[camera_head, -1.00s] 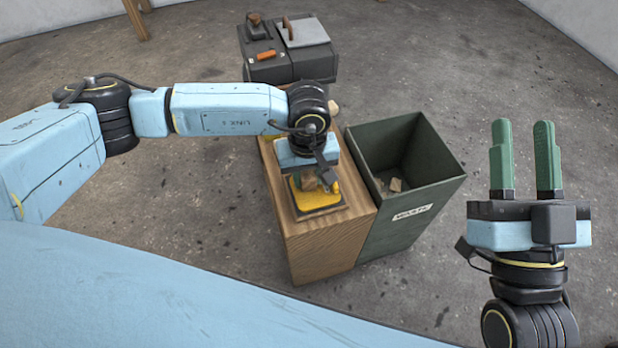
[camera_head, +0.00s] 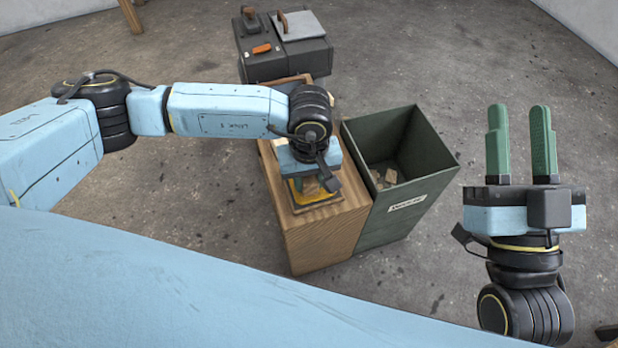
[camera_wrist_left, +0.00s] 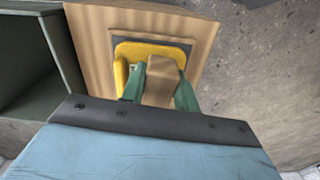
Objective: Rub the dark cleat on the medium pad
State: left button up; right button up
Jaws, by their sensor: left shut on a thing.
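My left gripper (camera_head: 312,186) points down over the wooden stand, its green fingers shut on a brown wooden block, the cleat (camera_wrist_left: 161,82). In the left wrist view the cleat sits between the fingers, over the yellow pad (camera_wrist_left: 124,54). The cleat's lower end is hidden, so I cannot tell whether it touches the pad. The pad also shows under the gripper in the head view (camera_head: 318,198), on a dark square set in the stand's top. My right gripper (camera_head: 516,125) is open and empty, fingers up, at the right.
The wooden stand (camera_head: 325,241) adjoins a green open waste bin (camera_head: 415,200) with several scraps inside. A dark case (camera_head: 284,60) with an orange item on it stands behind. The floor right of the bin is clear.

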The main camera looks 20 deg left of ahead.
pick_arm(q)
jog(key=shift+r+p, duration=1.65)
jog(key=shift+r, duration=1.25)
